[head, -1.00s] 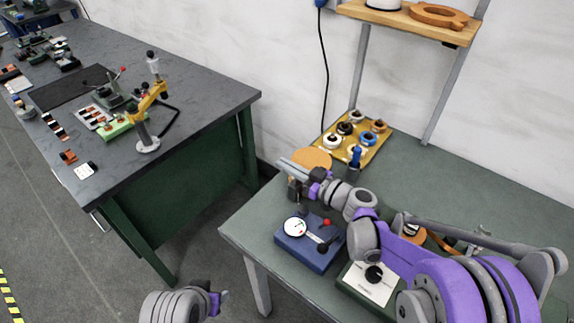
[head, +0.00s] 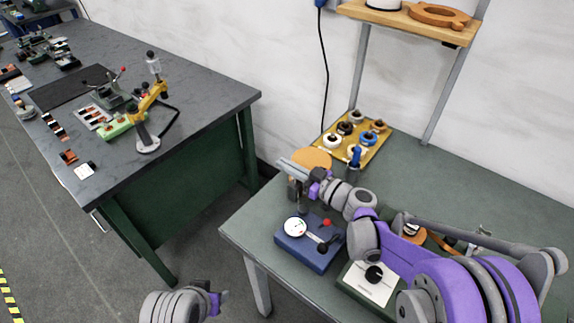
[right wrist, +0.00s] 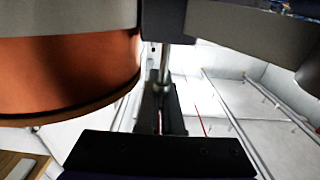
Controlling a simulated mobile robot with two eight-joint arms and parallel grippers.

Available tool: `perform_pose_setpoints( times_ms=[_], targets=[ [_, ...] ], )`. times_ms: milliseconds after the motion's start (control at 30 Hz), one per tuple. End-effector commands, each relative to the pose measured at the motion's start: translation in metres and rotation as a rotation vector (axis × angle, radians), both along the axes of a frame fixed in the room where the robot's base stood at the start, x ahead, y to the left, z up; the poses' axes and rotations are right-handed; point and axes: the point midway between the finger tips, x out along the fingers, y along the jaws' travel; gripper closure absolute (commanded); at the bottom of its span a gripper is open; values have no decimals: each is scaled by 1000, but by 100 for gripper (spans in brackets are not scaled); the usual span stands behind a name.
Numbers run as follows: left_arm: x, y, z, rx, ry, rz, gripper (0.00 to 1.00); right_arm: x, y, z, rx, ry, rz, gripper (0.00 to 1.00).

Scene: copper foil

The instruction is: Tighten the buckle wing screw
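My right gripper (head: 297,176) reaches left over the near table, above a blue box with a round white dial (head: 294,227). In the right wrist view, a wide copper-coloured roll (right wrist: 65,72) fills the left side. A thin metal rod with a rounded collar (right wrist: 163,88) stands upright in the middle, in front of narrow dark parts. I cannot tell whether this is the wing screw, or whether the gripper touches it. The buckle is not clearly visible. My left gripper (head: 216,302) is low in the head view, off the table's left side, too small to read its opening.
The blue box (head: 306,253) has a red ball knob (head: 326,222). A box with a white top and black knob (head: 371,284) stands nearby. A yellow tray (head: 375,150) holds several rolls behind. A wooden disc (head: 312,158) sits behind my right gripper. The table is clear at the back right.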

Motion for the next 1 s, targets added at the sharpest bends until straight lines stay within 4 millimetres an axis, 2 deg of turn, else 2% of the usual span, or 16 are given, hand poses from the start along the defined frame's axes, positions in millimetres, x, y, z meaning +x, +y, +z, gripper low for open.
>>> perform_pose_setpoints(
  times_ms=[200, 500, 767, 800, 933, 1000],
  targets=[
    [0, 0, 0, 0, 0, 0, 50, 0, 0, 0, 0, 0, -9, 100],
    [0, 0, 1, 0, 0, 0, 50, 3, -2, 0, 1, 0, -135, 100],
    [0, 0, 1, 0, 0, 0, 50, 3, -3, 0, 0, 0, -139, 100],
    [0, 0, 1, 0, 0, 0, 50, 3, -3, 0, 0, 0, -138, 91],
    [0, 0, 1, 0, 0, 0, 50, 3, -3, 0, 0, 0, -138, 68],
    [0, 0, 1, 0, 0, 0, 50, 3, -3, 0, 0, 0, -138, 67]
  ],
)
